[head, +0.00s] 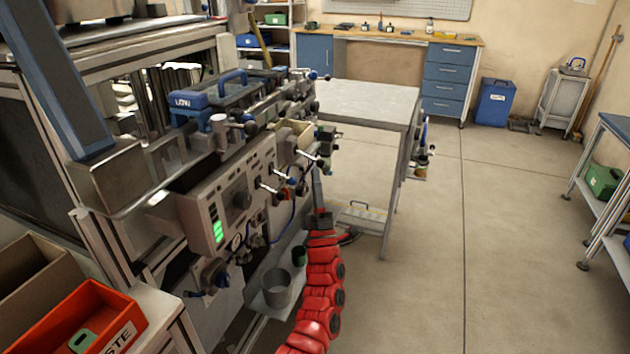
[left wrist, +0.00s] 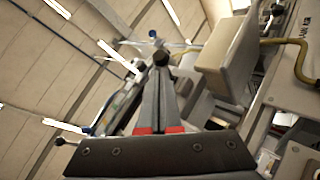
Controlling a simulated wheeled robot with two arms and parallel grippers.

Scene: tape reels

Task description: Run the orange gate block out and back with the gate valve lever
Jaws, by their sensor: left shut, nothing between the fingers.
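My left gripper (head: 316,182) points upward beside the right end of the machine's lever panel, at the top of my red arm. In the left wrist view its dark fingers (left wrist: 162,88) are together with nothing held between them. A round black knob (left wrist: 161,59) appears right at the fingertips; I cannot tell whether they touch it. Several levers with pale rods and dark knobs stick out of the panel, one at its front (head: 270,188) and another farther along (head: 312,157). I cannot tell which is the gate valve lever. I cannot make out the orange gate block. My right gripper is out of view.
The machine's control box (head: 218,212) has green lights. A grey metal cup (head: 277,290) stands on a low shelf below. An orange bin (head: 85,320) sits at the lower left. A pale-topped table (head: 365,97) stands behind my gripper.

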